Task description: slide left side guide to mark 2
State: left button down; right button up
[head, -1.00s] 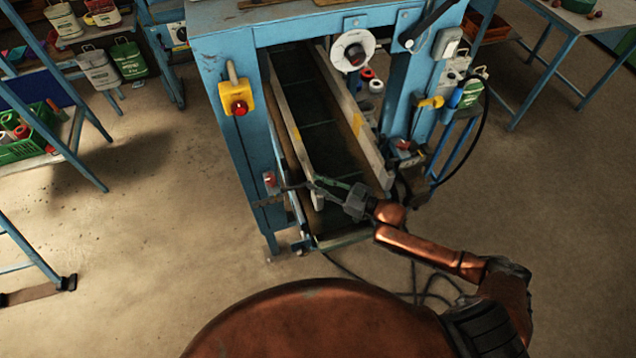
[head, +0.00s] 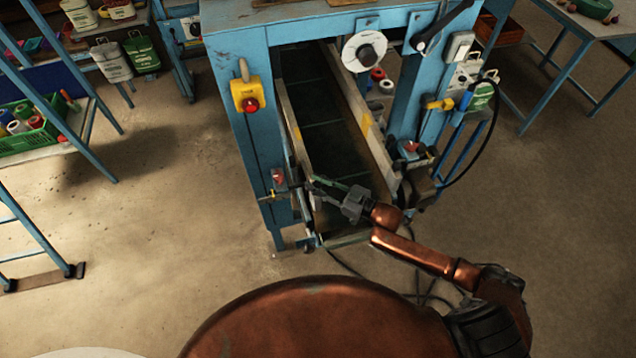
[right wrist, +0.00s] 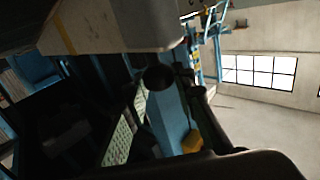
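The left side guide (head: 303,150), a long pale rail with a yellow patch, runs along the left of the dark channel in the blue machine. The right side guide (head: 372,140) runs along the other side. My right gripper (head: 317,186) is at the near end of the left guide, between the two guides. Its fingers look spread, with the tips against or very near the guide; contact is hard to tell. The wrist view shows a green textured finger pad (right wrist: 122,138), a dark round knob (right wrist: 158,78) and a pale rail end. I cannot read the marks. My left gripper is out of view.
The blue machine frame (head: 232,55) carries a yellow box with a red button (head: 248,96) and a white dial (head: 364,51). Cables lie on the floor by its right foot. A shelf with a green crate (head: 30,135) stands left. Open floor lies on both sides.

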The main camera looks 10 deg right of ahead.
jog(key=o, duration=0.4)
jog(key=shift+c, duration=0.2)
jog(key=shift+d, duration=0.1)
jog(key=v, duration=1.2)
